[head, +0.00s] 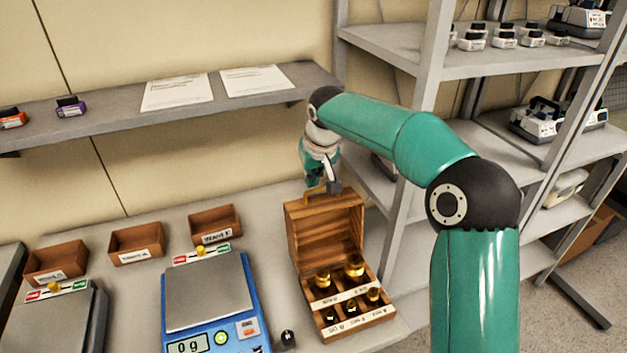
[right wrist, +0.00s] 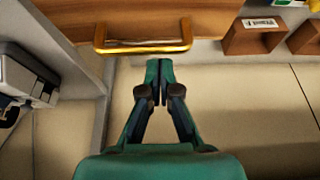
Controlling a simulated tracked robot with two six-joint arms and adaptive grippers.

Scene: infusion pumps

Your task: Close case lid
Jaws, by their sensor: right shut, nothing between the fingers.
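A wooden case (head: 340,300) stands on the counter with its lid (head: 326,238) raised. Brass weights (head: 354,267) of several sizes sit in its lower part. A brass handle (head: 316,194) is on the lid's top edge, and it also shows in the right wrist view (right wrist: 143,46). My right gripper (head: 332,187) is at the lid's upper edge, beside the handle. In the right wrist view its fingertips (right wrist: 159,64) are together and empty, just short of the handle. I cannot tell whether they touch it. My left gripper is not in view.
A blue scale (head: 252,312) stands left of the case, with another scale (head: 55,325) farther left. Small wooden trays (head: 136,244) line the back. A wall shelf (head: 200,112) hangs above, and grey shelving (head: 408,150) stands close on the right.

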